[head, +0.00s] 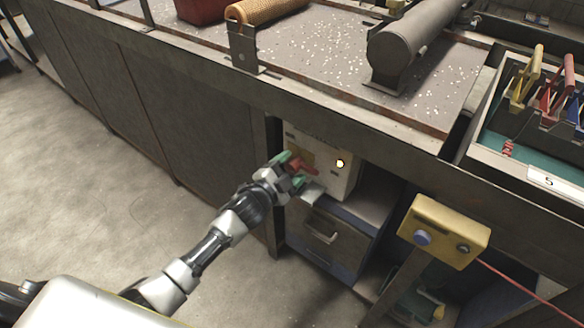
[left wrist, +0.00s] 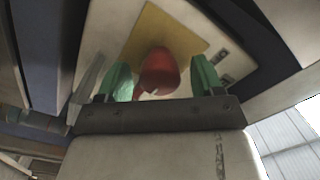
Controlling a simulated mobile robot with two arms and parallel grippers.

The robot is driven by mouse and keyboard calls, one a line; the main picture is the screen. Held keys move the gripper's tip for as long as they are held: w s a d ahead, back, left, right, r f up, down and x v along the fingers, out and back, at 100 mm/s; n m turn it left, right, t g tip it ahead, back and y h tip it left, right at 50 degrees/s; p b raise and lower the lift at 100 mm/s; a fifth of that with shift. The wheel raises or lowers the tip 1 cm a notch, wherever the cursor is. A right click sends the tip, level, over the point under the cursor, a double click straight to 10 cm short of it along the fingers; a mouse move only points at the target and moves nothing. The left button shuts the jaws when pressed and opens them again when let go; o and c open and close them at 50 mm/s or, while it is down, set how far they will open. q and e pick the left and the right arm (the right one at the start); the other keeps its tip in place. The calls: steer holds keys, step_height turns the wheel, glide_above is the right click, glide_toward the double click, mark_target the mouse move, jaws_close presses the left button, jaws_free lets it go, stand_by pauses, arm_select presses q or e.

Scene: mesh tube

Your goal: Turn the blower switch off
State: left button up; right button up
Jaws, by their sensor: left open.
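The blower switch is a red lever (head: 300,164) on a yellow plate on the front of a pale box (head: 338,181) under the bench. In the left wrist view the red lever (left wrist: 158,72) sits between the two open green fingers (left wrist: 162,84), with a gap on each side. The yellow plate (left wrist: 165,38) is behind it. My right gripper is not in view.
The bench edge (head: 350,125) overhangs the box. A drawer cabinet (head: 325,238) stands below the box. A yellow control box (head: 444,231) on a post stands to the right, with a red cable. The floor at left is clear.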

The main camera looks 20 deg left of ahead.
arm_select(q)
steer(key=shift+w+d, duration=0.1)
steer(key=shift+w, duration=0.2)
steer(key=c, duration=0.9)
